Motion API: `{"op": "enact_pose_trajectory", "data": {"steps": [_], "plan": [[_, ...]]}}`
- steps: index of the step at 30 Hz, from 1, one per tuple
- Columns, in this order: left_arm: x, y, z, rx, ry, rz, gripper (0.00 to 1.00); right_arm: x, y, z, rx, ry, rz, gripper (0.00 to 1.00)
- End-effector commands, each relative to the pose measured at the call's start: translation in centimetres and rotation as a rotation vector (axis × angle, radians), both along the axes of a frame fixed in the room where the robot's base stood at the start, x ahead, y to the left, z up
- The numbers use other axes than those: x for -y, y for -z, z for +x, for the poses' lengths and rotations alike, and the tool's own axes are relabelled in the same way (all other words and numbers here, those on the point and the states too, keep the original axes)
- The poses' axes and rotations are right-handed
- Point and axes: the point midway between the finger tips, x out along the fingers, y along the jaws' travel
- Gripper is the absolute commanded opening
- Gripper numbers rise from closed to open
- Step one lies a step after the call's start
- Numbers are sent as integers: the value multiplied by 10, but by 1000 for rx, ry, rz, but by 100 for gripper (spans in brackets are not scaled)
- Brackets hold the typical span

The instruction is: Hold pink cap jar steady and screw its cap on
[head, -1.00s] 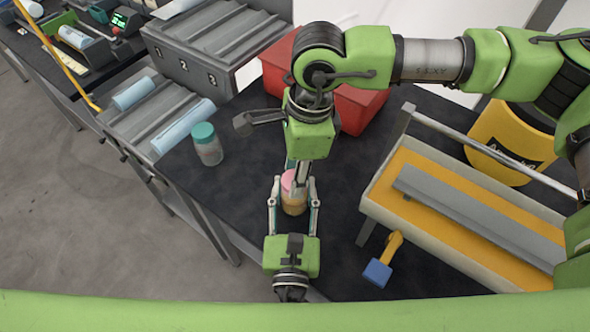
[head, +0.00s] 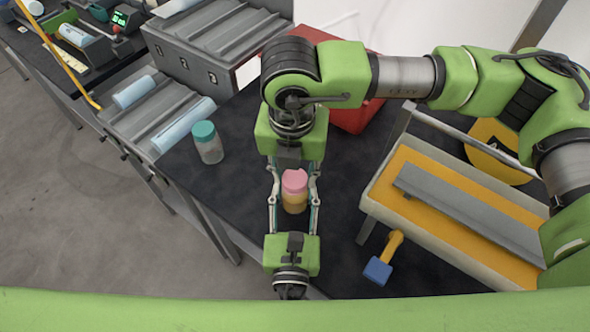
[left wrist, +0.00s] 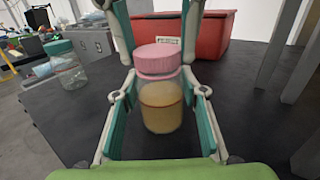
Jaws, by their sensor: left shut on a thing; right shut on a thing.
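The jar (head: 293,201) with an amber filling stands upright on the dark table. Its pink cap (head: 295,181) sits on the mouth; I cannot tell how tightly. Both also show in the left wrist view, the cap (left wrist: 158,57) above the clear jar body (left wrist: 161,106). My left gripper (head: 294,207) comes from the near side and is shut on the jar, one finger on each side. My right gripper (head: 294,178) reaches in from the far side, shut on the cap with a finger at either side.
A teal-capped jar (head: 208,143) stands to the left. A red bin (head: 352,112) is behind my right arm. A yellow-lined tray (head: 480,215) stands to the right, with a blue-headed tool (head: 378,271) before it.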

Motion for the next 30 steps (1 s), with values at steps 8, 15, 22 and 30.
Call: {"op": "enact_pose_trajectory", "data": {"steps": [8,15,22,30], "plan": [[0,0,0,-1,0,1,0,-2,0,1,0,592,1,25],[0,1,0,-1,0,0,0,-1,0,1,0,1061,1,25],[0,1,0,-1,0,0,0,-1,0,2,2,1227,0,25],[0,1,0,-2,0,0,0,-1,0,2,3,1227,1,37]]}}
